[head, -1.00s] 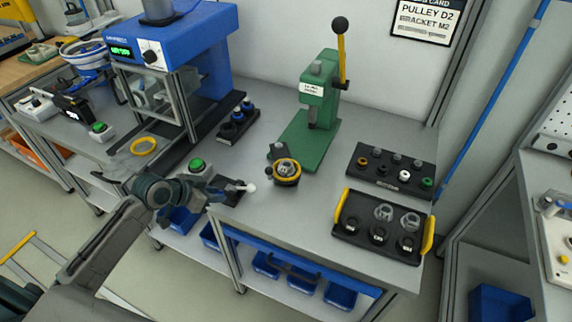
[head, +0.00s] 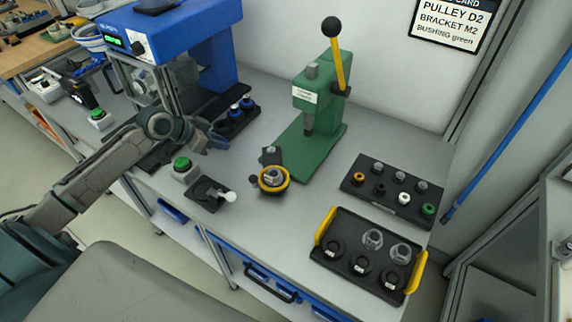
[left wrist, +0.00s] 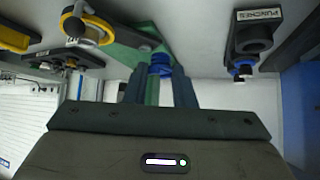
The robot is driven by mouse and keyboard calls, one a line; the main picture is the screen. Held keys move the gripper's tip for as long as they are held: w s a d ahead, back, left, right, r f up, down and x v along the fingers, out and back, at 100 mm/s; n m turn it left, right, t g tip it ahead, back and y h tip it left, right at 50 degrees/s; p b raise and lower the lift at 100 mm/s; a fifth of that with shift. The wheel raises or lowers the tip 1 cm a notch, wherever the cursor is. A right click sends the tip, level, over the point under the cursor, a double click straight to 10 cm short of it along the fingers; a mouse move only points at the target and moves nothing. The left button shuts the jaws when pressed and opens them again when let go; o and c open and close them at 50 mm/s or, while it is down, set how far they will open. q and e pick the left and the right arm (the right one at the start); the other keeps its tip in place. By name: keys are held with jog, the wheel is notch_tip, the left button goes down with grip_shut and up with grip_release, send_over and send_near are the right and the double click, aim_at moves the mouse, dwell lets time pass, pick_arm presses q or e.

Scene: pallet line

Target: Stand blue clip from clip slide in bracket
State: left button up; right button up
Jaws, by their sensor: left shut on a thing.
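My left gripper (head: 213,141) hangs beside the blue machine, near a black rack (head: 228,127) with blue-topped pieces. In the left wrist view, my fingers (left wrist: 160,86) are shut on a blue piece (left wrist: 160,64); whether it is the task's clip I cannot tell. The rack also shows there (left wrist: 252,38), with a label that seems to read PUNCHES, an empty-looking hole and blue-topped pieces. A dark fixture (head: 272,157) with a yellow ring (head: 262,185) and a grey metal part stands before the green press. I cannot single out the bracket or the clip slide. My right gripper is out of view.
The green press (head: 316,105) stands at the back. A button box (head: 186,172) and a black base with a white ball (head: 207,194) lie near the front edge. Right are a bushing rack (head: 385,192) and a yellow-handled tray (head: 345,268). A card hangs behind.

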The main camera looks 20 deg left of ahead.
pick_arm(q)
jog(key=d+p, duration=0.2)
jog(key=d, duration=0.3)
jog(key=d+p, duration=0.2)
jog(key=d, duration=0.3)
jog(key=d+f+p, duration=0.1)
jog(key=d+p, duration=0.1)
jog(key=d, duration=0.2)
jog(key=shift+w+d, duration=0.4)
jog(key=shift+d+p, duration=0.25)
jog(key=shift+p, duration=0.05)
jog(key=shift+d+f, duration=0.1)
jog(key=shift+f, duration=0.1)
notch_tip(320, 180, down, 2)
jog(key=shift+f+p, duration=0.15)
jog(key=shift+p, duration=0.8)
jog(key=shift+f, duration=0.55)
jog(key=o, duration=1)
jog(key=shift+c, duration=0.2)
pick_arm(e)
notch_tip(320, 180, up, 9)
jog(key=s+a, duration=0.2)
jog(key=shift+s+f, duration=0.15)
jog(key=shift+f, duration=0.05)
